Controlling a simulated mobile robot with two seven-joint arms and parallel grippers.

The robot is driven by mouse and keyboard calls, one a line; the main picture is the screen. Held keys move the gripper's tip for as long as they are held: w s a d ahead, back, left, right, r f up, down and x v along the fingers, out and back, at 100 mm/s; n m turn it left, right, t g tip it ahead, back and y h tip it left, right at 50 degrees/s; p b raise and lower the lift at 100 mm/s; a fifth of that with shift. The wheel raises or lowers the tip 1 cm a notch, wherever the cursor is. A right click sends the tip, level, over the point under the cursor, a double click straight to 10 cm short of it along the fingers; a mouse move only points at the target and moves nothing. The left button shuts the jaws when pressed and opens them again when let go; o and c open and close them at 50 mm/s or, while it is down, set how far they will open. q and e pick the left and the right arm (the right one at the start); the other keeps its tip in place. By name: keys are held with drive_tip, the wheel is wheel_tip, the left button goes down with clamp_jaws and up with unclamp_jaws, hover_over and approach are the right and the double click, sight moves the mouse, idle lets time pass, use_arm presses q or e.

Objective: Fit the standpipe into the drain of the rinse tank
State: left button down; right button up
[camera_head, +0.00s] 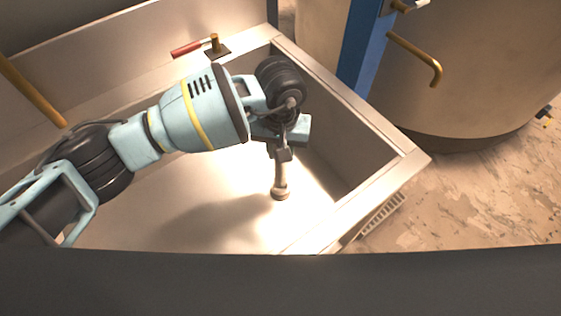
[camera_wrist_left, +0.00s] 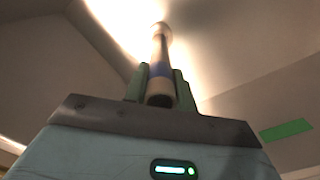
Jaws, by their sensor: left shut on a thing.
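The standpipe (camera_head: 280,183) is a short grey pipe with a wider round lower end. My left gripper (camera_head: 282,152) is shut on its upper part and holds it roughly upright inside the rinse tank (camera_head: 353,200). In the left wrist view, the standpipe (camera_wrist_left: 160,58) runs away from between the two green fingers (camera_wrist_left: 160,85), with a blue band near the grip. Its far end is at or near the bright tank floor; I cannot tell whether it touches. The drain is not clearly visible. My right gripper is not in view.
A tap with a red handle (camera_head: 186,48) sits on the tank's back rim. A blue post (camera_head: 362,45) and a large round vessel (camera_head: 470,70) with a brass pipe stand beyond the right wall. A green patch (camera_wrist_left: 287,131) is on a tank wall. The tank's right wall is close to the gripper.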

use_arm(q)
wheel_tip(320, 180, down, 4)
drive_tip(key=shift+f, duration=0.15)
idle(0.4)
drive_tip(key=shift+f, duration=0.15)
drive_tip(key=c, duration=1.1)
unclamp_jaws()
drive_tip(key=shift+c, duration=0.2)
wheel_tip(320, 180, up, 12)
drive_tip(key=shift+r, duration=0.2)
